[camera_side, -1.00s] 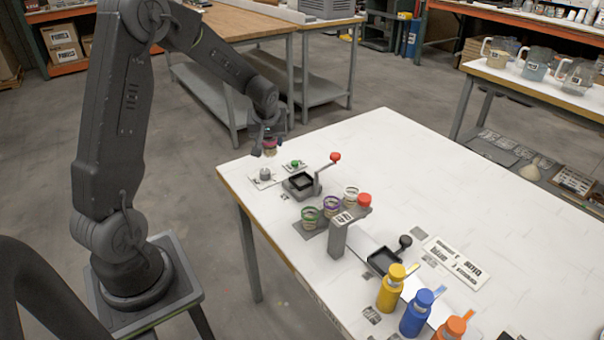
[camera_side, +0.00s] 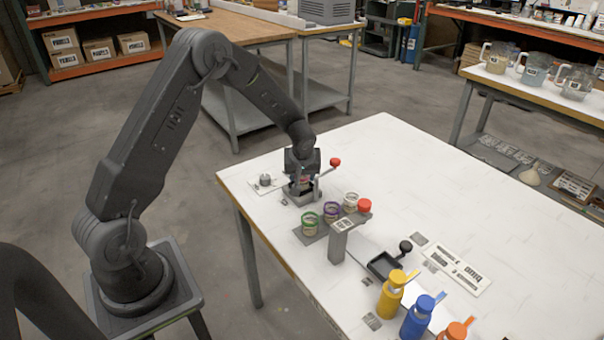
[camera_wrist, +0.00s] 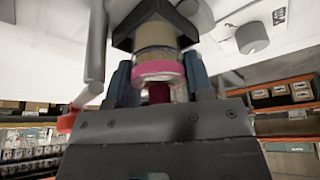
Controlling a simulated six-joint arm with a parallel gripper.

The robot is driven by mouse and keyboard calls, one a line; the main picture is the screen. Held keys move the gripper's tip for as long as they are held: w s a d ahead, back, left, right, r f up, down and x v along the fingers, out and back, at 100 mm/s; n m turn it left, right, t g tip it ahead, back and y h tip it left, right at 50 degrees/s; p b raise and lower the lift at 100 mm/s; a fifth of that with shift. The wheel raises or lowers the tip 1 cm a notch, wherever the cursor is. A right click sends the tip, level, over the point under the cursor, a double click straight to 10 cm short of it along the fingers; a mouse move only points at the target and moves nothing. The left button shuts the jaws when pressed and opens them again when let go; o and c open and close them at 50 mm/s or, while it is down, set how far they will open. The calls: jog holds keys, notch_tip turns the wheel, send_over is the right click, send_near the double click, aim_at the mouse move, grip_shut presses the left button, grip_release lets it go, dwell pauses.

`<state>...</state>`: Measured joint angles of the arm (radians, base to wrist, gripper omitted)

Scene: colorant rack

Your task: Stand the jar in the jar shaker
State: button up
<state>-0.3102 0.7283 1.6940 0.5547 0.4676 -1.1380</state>
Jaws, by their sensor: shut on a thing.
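The jar (camera_wrist: 158,68), clear with a pink band and pale contents, is between the two fingers of my gripper (camera_wrist: 158,82) in the wrist view. The gripper is shut on it. In the side view my gripper (camera_side: 302,176) is directly over the jar shaker (camera_side: 303,196), a grey base with a black square holder and a red-knobbed lever. In the wrist view the jar's far end meets the dark holder (camera_wrist: 155,12). I cannot tell whether it rests on the bottom. In the side view my gripper mostly hides the jar and the holder.
The lever's red knob (camera_side: 335,162) stands close to the right of my gripper. A grey knob (camera_side: 265,179) on a white plate is to the left. A rack (camera_side: 310,233) with several jars is in front. Yellow (camera_side: 391,296), blue (camera_side: 417,314) and orange bottles stand nearer.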

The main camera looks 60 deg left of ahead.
jog(key=shift+f, duration=0.1)
jog(key=o, duration=0.6)
jog(key=shift+o, duration=0.2)
